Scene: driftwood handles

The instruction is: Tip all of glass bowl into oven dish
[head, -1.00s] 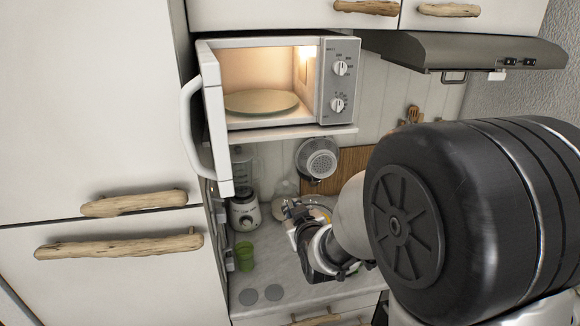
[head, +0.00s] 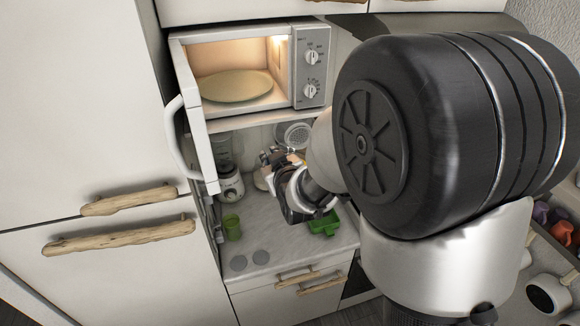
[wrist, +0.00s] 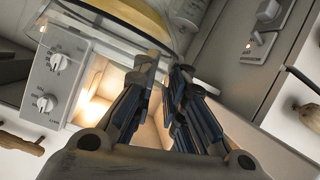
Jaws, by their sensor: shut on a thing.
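My gripper (wrist: 160,75) is shut on the rim of the glass bowl (wrist: 98,22), which shows at the upper left of the wrist view with something yellow in or behind its clear wall. The bowl looks tilted in that view; its true tilt I cannot tell. In the head view my gripper (head: 272,160) is above the back of the counter, and the bowl is not clear there. A green dish (head: 323,225), seemingly the oven dish, sits on the counter right of and below my gripper, partly hidden by my arm.
An open lit microwave (head: 305,65) with a plate (head: 236,86) is above the counter, its door (head: 190,115) swung out at left. A blender (head: 231,185) and a green cup (head: 232,227) stand left on the counter (head: 275,238). The front left counter is mostly clear.

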